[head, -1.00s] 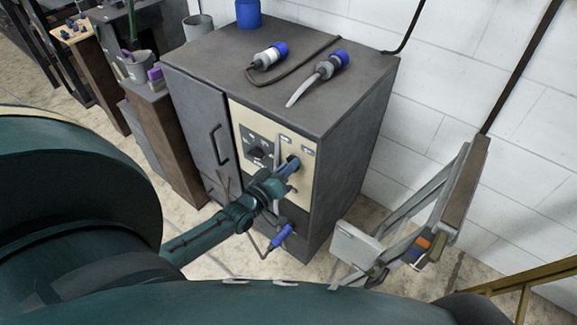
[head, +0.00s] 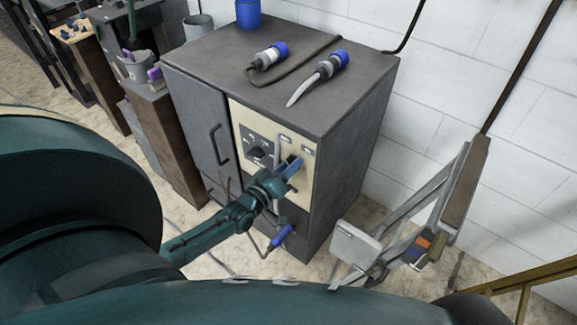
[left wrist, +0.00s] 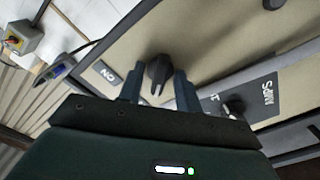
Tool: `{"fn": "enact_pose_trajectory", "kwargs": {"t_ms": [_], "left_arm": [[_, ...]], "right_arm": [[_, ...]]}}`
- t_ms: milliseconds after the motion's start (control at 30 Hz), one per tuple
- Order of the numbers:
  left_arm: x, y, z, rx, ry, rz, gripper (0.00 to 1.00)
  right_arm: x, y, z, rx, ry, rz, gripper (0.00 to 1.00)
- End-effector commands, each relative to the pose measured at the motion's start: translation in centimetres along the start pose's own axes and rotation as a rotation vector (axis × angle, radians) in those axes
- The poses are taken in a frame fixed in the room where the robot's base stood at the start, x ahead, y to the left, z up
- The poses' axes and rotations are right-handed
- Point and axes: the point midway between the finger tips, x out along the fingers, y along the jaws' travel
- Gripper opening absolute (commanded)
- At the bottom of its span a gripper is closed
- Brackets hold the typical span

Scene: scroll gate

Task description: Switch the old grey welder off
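The old grey welder (head: 290,65) is a dark grey cabinet with a beige front panel (head: 247,119). My left gripper (head: 292,168) is at the right part of this panel. In the left wrist view a dark switch knob (left wrist: 158,72) stands between the two fingers of my left gripper (left wrist: 160,92), close to the right finger, with a small gap at the left one. A dark label reading ON, seen upside down (left wrist: 107,76), is left of the knob. In the head view the gripper hides this knob. My right gripper is not in view.
Another dark knob (head: 258,152) sits on the panel's left part. Two blue-ended plugs (head: 268,56) (head: 331,65) lie on the cabinet top. Another blue plug (head: 281,237) hangs low in front. A folded metal frame (head: 357,243) stands to the right, near the white wall.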

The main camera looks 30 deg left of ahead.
Motion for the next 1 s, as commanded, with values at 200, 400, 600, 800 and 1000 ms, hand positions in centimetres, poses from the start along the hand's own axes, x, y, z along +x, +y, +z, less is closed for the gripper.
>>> {"fn": "enact_pose_trajectory", "kwargs": {"t_ms": [200,400,600,800,1000], "left_arm": [[-1.0,-0.1,0.0,0.001,-0.001,-0.001,0.34],[-4.8,-0.1,0.1,0.001,-0.004,-0.003,0.34],[-9.3,-0.1,0.1,0.0,-0.004,-0.003,0.34],[-12.2,0.0,0.1,0.0,-0.002,-0.001,0.34],[-13.2,0.0,0.0,0.001,0.0,0.0,0.34]], "right_arm": [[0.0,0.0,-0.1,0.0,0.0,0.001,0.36],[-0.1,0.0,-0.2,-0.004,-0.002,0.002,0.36],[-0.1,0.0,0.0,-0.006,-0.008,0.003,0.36],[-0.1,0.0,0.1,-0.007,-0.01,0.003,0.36],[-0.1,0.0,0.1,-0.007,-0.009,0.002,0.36]]}}
